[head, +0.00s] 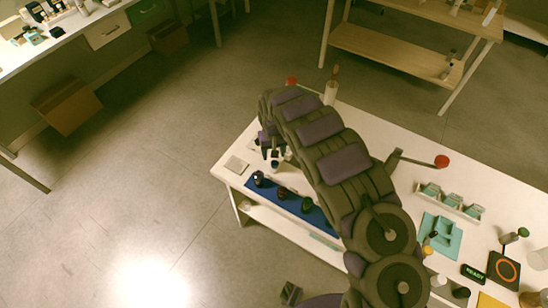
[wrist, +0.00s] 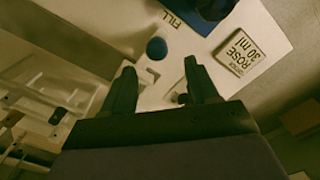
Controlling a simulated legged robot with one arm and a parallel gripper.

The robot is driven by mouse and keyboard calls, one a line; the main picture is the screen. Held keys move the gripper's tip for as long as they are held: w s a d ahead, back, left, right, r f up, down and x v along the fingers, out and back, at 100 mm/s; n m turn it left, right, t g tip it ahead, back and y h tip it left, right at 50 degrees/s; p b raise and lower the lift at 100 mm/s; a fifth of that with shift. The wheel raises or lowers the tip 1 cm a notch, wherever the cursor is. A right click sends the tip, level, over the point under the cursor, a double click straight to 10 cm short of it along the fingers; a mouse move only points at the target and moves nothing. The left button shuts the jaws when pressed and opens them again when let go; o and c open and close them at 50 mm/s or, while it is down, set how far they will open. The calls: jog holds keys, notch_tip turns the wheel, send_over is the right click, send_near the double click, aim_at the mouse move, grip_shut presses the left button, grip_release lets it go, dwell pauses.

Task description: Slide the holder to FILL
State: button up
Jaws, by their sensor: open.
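My gripper (head: 271,152) hangs over the far left end of the white table in the head view, its jaws open. In the wrist view the two dark fingers of my gripper (wrist: 162,78) stand apart with nothing gripped. A round blue knob (wrist: 157,48) shows just beyond and between the fingertips; whether it belongs to the holder I cannot tell. The FILL label (wrist: 183,20) lies beyond the knob, at the edge of a blue mat. A dark round object (wrist: 214,8) is cut off at the top beside the label. The holder's full shape is hidden.
A card reading ROSE 30 ml (wrist: 240,52) lies right of the label. Several dark bottles stand on the blue mat (head: 317,219). A red-tipped lever (head: 441,161), teal trays (head: 441,237) and a READY display (head: 474,273) are farther right. Open floor lies left of the table.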

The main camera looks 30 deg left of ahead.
notch_tip(320, 180, up, 11)
jog(key=p, duration=0.1)
jog(key=shift+a+r, duration=0.15)
jog(key=shift+a, duration=0.05)
dwell(0.4)
jog(key=w+d+r+m+h, duration=0.1)
jog(key=d+r+m, duration=0.1)
jog(key=d+r, duration=0.5)
jog(key=w+d+r+m, duration=0.1)
jog(key=d+r, duration=0.3)
jog(key=d, duration=0.7)
jog(key=s+d+r+m, duration=0.1)
jog(key=s+d+r, duration=0.2)
jog(key=d, duration=0.3)
jog(key=s+d+r+m, duration=0.1)
jog(key=s+d+r, duration=0.1)
jog(key=d+r, duration=0.3)
jog(key=s+d+r+m, duration=0.2)
jog(key=s+d+r, duration=0.1)
jog(key=s+d, duration=0.85)
jog(key=s+d+f+m+g+y, duration=0.1)
jog(key=s+d, duration=0.1)
jog(key=s, duration=1.8)
jog(key=shift+f+g, duration=0.3)
jog(key=shift+g, duration=0.1)
